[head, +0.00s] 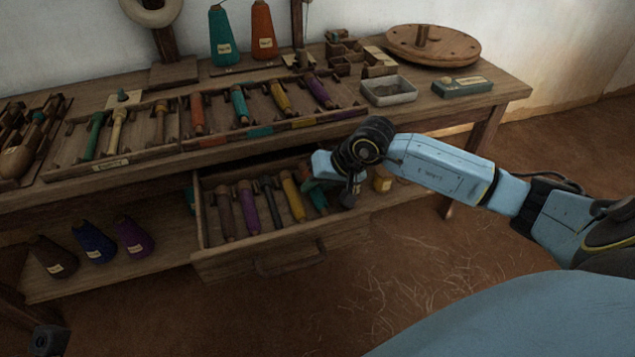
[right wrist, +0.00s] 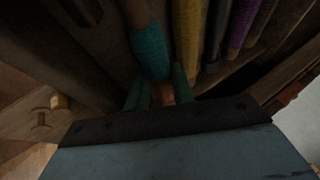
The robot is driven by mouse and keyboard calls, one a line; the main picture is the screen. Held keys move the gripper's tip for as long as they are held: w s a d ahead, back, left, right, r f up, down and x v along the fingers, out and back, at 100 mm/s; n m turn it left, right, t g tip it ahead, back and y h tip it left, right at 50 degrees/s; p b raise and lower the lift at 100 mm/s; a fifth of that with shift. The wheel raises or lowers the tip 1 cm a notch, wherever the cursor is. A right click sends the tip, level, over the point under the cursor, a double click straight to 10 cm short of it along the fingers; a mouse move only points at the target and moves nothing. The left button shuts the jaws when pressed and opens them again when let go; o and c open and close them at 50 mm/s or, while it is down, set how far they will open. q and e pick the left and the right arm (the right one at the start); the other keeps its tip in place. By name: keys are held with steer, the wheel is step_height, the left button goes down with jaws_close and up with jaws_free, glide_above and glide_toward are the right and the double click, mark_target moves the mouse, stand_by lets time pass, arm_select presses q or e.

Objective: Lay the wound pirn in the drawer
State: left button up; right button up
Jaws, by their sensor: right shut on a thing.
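The open drawer (head: 286,262) sticks out from under the bench. Several wound pirns lie side by side in it: brownish, purple, dark grey and mustard yellow (head: 293,199). My right gripper (head: 347,195) is over the drawer's right end, pointing down. It is shut on a teal wound pirn (right wrist: 149,50), near one end, beside the yellow pirn (right wrist: 187,40). The teal pirn also shows in the head view (head: 318,195), partly hidden by my gripper. I cannot tell whether it touches the drawer floor.
A pirn rack (head: 113,163) with several coloured pirns lies on the bench above the drawer. A grey tray (head: 389,91) and a green box (head: 462,86) stand at the right. Wound cones (head: 133,237) stand on the lower shelf left of the drawer.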

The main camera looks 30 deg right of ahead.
steer(key=shift+s+d+f, duration=0.2)
steer(key=shift+d+f, duration=0.05)
steer(key=shift+f, duration=0.15)
steer(key=o, duration=1)
steer(key=shift+d+f, duration=0.1)
steer(key=c, duration=0.3)
steer(key=shift+r, duration=0.3)
steer(key=shift+o, duration=0.9)
step_height(320, 180, up, 8)
steer(key=p, duration=0.4)
steer(key=shift+w+p, duration=0.1)
steer(key=shift+p, duration=0.3)
